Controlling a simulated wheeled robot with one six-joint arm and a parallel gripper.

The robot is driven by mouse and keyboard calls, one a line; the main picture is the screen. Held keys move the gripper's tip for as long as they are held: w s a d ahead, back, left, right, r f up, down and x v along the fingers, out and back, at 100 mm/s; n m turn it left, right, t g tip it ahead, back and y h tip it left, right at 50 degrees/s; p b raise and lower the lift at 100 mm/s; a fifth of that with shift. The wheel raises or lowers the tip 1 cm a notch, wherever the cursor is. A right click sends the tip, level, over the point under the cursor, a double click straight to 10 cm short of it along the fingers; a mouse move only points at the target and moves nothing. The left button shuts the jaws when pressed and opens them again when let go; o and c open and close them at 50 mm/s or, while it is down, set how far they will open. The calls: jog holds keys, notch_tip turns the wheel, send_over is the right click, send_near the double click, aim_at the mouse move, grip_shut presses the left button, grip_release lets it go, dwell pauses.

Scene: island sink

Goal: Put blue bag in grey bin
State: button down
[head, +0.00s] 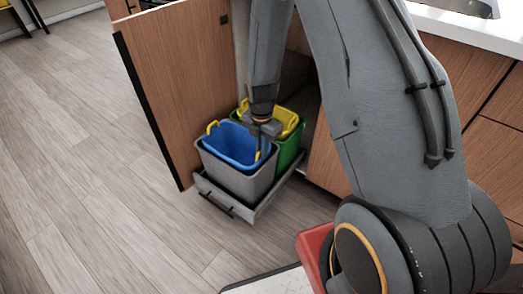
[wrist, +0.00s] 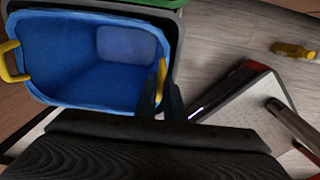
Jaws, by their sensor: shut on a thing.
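The blue bag (head: 228,142), open at the top with yellow handles, sits in the grey bin (head: 230,181) on a pulled-out drawer. In the wrist view the bag (wrist: 75,65) fills the upper left, and the grey bin's rim (wrist: 178,35) shows beside it. My gripper (head: 262,142) points down at the bag's right side and is shut on its right yellow handle. In the wrist view my gripper (wrist: 172,103) meets that handle. How deep the bag sits is hard to tell.
A green bin (head: 289,152) with a yellow bag (head: 284,119) stands behind the grey bin. An open wooden door (head: 175,85) is to the left, and cabinet fronts (head: 485,85) are to the right. The wooden floor (head: 75,140) at left is clear.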

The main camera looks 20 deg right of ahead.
jog(key=shift+f, duration=0.1)
jog(key=c, duration=1.9)
grip_release()
jog(key=shift+o, duration=0.2)
jog(key=s+a+r+m+p, duration=0.1)
jog(key=s+a+r+m, duration=0.1)
jog(key=r, duration=0.8)
jog(key=s+a+r+m+p, duration=0.1)
jog(key=r+m, duration=0.1)
jog(key=r, duration=0.7)
jog(key=s+a+r+m, duration=0.3)
jog(key=s+r+m, duration=0.4)
jog(key=s+m, duration=0.2)
jog(key=s+a+r+m, duration=0.3)
jog(key=s+r+m, duration=0.4)
jog(key=s, duration=0.6)
jog(key=shift+a+r+m+y, duration=0.2)
jog(key=shift+r+m+y, duration=0.1)
jog(key=shift+m, duration=0.9)
